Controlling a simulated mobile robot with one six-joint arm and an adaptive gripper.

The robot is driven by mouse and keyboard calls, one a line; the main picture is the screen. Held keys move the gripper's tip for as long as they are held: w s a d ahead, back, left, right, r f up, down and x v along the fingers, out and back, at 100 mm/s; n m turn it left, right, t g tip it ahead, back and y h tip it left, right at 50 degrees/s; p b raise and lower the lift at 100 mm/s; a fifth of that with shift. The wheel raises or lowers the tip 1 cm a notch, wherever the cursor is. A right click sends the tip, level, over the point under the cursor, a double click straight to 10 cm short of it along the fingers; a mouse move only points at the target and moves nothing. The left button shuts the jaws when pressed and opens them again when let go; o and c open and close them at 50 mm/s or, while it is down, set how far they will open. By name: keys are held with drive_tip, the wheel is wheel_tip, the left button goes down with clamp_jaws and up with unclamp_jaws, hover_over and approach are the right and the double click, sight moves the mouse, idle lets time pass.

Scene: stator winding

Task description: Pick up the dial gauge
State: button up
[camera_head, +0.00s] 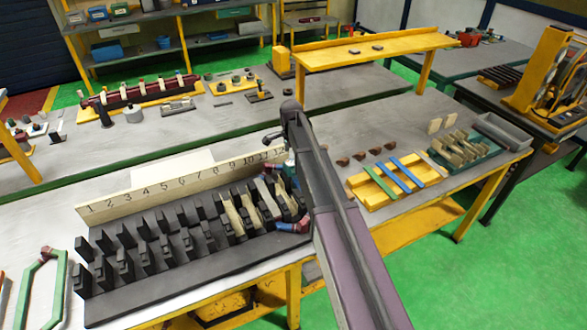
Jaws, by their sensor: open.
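I cannot pick out a dial gauge for certain in the head view. My arm reaches up from the bottom right of centre. Its dark end, with my gripper (273,137), is above the right end of the numbered board (165,185). The arm hides much of the gripper and what lies behind it. The jaws are open, and I see nothing held. A small red and blue piece (297,226) shows beside the arm at the right end of the black slotted block (130,292).
A yellow tray (372,197) with coloured strips lies right of my arm, with small brown pieces (359,155) behind it. A green toothed fixture (470,165) and grey bin (503,131) stand farther right. A green hexagonal coil (58,290) lies at left. A yellow raised shelf (370,48) stands behind.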

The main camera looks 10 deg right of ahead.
sight(294, 167)
drive_tip(key=f+b, duration=0.3)
drive_tip(key=shift+s+d+f, duration=0.15)
drive_tip(key=shift+s+d, duration=0.15)
drive_tip(key=shift+s, duration=0.05)
drive_tip(key=shift+f+b, duration=1)
drive_tip(key=shift+b, duration=0.15)
drive_tip(key=c, duration=1.2)
